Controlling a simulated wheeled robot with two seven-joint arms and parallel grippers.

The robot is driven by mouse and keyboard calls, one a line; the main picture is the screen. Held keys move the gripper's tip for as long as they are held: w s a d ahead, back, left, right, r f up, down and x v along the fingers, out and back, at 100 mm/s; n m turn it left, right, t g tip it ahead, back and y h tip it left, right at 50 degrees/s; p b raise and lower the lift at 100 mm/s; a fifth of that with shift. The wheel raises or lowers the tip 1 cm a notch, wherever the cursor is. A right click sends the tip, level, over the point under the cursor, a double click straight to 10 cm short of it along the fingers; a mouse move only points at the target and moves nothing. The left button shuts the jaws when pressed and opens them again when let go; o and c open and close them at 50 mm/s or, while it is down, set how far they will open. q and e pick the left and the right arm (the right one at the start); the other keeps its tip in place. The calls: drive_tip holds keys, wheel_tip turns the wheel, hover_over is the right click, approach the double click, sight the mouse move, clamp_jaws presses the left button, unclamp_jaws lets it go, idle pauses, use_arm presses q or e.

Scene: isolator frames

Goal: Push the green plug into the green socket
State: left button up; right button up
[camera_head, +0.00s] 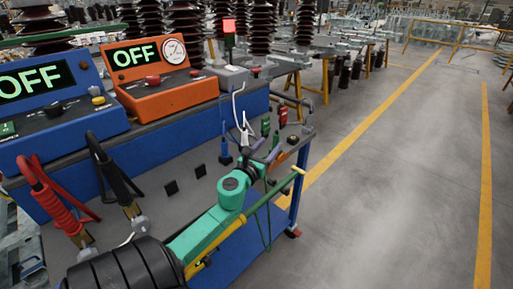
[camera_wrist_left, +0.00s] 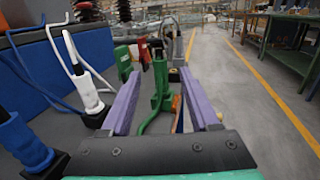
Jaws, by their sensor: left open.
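The green plug (camera_wrist_left: 160,85) stands upright between my spread fingers in the left wrist view, with a green cable curving from its lower end. In the head view it is a small green shape (camera_head: 276,139) just beyond the fingertips. My left gripper (camera_head: 266,151) has purple fingers. It is open, and in its wrist view (camera_wrist_left: 163,95) a gap shows on each side of the plug. Another green piece (camera_wrist_left: 123,62), which looks like the green socket, is beyond and left of the plug. It also shows in the head view (camera_head: 265,125). My right gripper is out of view.
A red connector (camera_wrist_left: 142,50) is beside the green piece. White (camera_wrist_left: 88,92) and blue (camera_wrist_left: 22,140) connectors stand left of my fingers. Orange (camera_head: 165,88) and blue (camera_head: 55,95) OFF boxes sit on the bench's raised shelf. Open floor lies right of the bench.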

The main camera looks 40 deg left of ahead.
use_arm(q)
drive_tip(key=b+v, duration=0.1)
drive_tip(key=v, duration=0.8)
drive_tip(key=shift+w+f, duration=0.1)
